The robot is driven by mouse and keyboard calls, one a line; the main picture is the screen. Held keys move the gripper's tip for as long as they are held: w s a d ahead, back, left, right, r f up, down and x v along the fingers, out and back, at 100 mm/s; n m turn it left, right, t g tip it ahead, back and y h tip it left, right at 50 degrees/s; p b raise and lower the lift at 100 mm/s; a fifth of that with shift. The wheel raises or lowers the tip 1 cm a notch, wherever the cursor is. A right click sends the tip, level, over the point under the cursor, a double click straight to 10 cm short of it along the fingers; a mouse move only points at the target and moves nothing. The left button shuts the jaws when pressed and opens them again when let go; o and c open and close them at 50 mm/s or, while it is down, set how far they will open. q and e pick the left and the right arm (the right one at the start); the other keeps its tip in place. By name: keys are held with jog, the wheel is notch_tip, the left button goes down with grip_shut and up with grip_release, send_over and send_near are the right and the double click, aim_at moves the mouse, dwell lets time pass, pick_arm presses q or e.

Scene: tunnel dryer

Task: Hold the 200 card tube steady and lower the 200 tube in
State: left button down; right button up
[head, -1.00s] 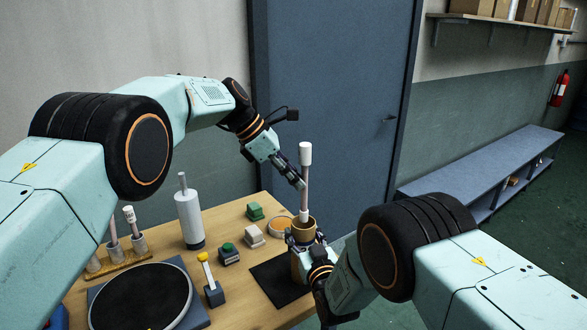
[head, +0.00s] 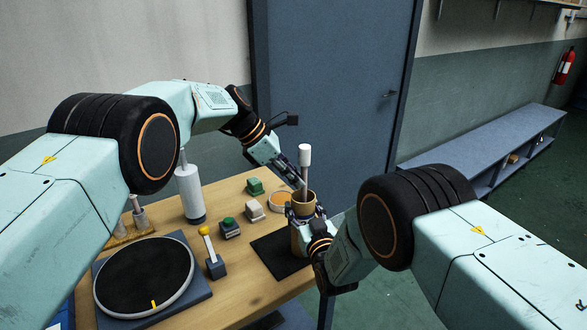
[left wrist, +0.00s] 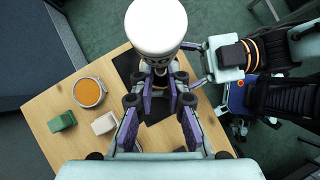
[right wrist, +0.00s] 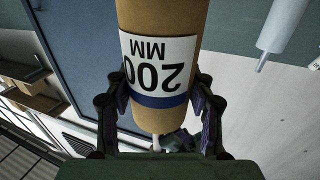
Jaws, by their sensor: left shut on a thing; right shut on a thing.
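The 200 card tube (head: 299,240) is a brown upright tube. Its "200 MM" label (right wrist: 158,70) shows upside down in the right wrist view. My right gripper (right wrist: 160,110) is shut around it, one finger on each side.
A dark mat (head: 266,262) lies beneath the card tube. A yellow-knobbed stand (head: 214,266), round black plate (head: 145,275) and white cylinder (head: 189,195) are further left.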

pick_arm(q)
jog(key=shift+f, duration=1.45)
jog(key=c, duration=1.3)
grip_release()
jog(key=shift+o, duration=0.2)
notch_tip(320, 180, up, 7)
